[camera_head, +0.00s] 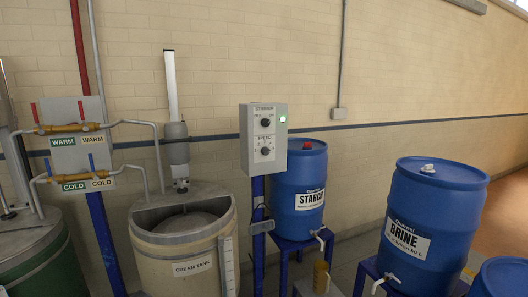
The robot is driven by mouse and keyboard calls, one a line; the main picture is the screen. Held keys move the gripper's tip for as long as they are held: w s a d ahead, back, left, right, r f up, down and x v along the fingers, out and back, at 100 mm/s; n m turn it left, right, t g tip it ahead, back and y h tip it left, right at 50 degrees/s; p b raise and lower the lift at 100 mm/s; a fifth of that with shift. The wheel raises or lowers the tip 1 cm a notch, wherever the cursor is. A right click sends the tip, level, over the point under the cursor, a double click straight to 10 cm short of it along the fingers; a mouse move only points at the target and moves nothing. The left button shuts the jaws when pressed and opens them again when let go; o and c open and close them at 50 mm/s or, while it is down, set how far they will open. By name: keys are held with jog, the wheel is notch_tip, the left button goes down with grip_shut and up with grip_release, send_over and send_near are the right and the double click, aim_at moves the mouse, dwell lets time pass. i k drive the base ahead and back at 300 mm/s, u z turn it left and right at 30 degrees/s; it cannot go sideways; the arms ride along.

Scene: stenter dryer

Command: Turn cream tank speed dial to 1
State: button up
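The cream tank (184,256) is a cream-coloured round vat at the lower middle, labelled "CREAM TANK". Just right of it, a grey control box (250,150) stands on a blue post (257,215). A green lamp (283,119) is lit on the box's right side. My gripper is not in view.
A blue starch drum (297,180) stands close behind the box at right, and a blue brine drum (431,205) farther right. A grey-and-white stirrer (176,145) rises over the tank. Warm and cold water valves (72,128) with pipes are at left. Space directly before the box looks open.

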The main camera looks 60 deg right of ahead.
aim_at(265, 151)
jog(key=z, duration=0.6)
jog(key=i, duration=0.7)
jog(key=z, duration=0.85)
